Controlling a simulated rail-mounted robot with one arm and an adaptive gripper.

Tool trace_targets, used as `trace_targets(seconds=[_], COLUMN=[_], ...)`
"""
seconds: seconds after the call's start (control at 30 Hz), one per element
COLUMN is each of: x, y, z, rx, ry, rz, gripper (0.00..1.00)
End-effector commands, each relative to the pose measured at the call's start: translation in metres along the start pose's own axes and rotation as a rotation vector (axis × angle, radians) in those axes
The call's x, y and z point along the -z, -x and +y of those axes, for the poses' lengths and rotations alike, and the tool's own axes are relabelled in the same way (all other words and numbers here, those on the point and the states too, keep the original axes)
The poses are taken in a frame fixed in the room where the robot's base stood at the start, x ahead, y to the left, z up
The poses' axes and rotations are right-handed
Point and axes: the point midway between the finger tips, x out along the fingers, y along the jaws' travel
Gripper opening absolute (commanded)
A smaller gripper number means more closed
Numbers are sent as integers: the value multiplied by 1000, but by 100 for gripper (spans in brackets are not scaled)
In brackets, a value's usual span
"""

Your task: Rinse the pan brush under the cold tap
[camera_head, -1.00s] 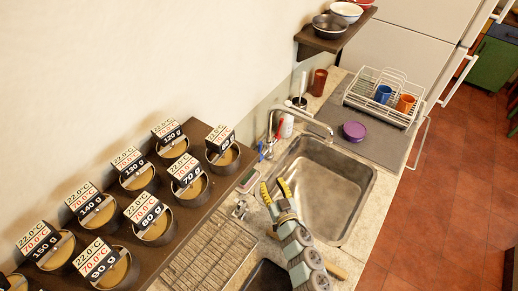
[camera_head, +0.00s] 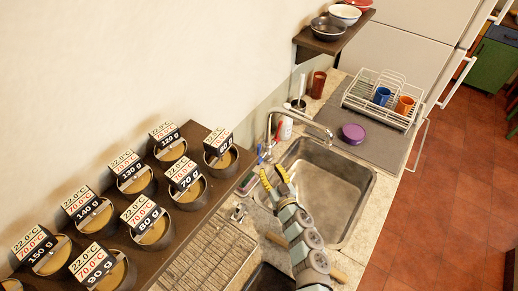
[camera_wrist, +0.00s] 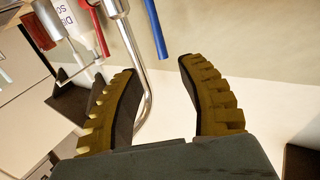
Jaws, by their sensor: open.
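My gripper (camera_head: 273,176) is open and empty above the counter, left of the sink (camera_head: 330,190) and just short of the tap. Its yellow-ribbed fingers (camera_wrist: 158,75) stand apart in the wrist view. The chrome tap (camera_head: 300,118) arches over the sink. A blue lever (camera_head: 261,153) and a red lever (camera_head: 269,140) show beside its base. In the wrist view the blue lever (camera_wrist: 155,28) hangs ahead of the fingers, with the red lever (camera_wrist: 98,28) to its left. A wooden handle (camera_head: 338,274), perhaps the pan brush, lies partly hidden beneath my arm.
A white soap bottle (camera_head: 286,129) stands behind the tap. A purple lidded tub (camera_head: 353,133) and a dish rack (camera_head: 380,97) are right of it. Several labelled pots line the brown shelf (camera_head: 205,215) at left. A second dark basin (camera_head: 268,278) is at the front.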

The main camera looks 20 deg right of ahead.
Motion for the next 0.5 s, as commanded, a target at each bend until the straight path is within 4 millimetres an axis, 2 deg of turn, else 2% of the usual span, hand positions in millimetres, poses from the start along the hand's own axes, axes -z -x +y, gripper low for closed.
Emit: trace_targets(seconds=[0.5], x=[0], y=[-45], z=[1], rx=[-3], ry=[0], rz=[0], gripper=[40])
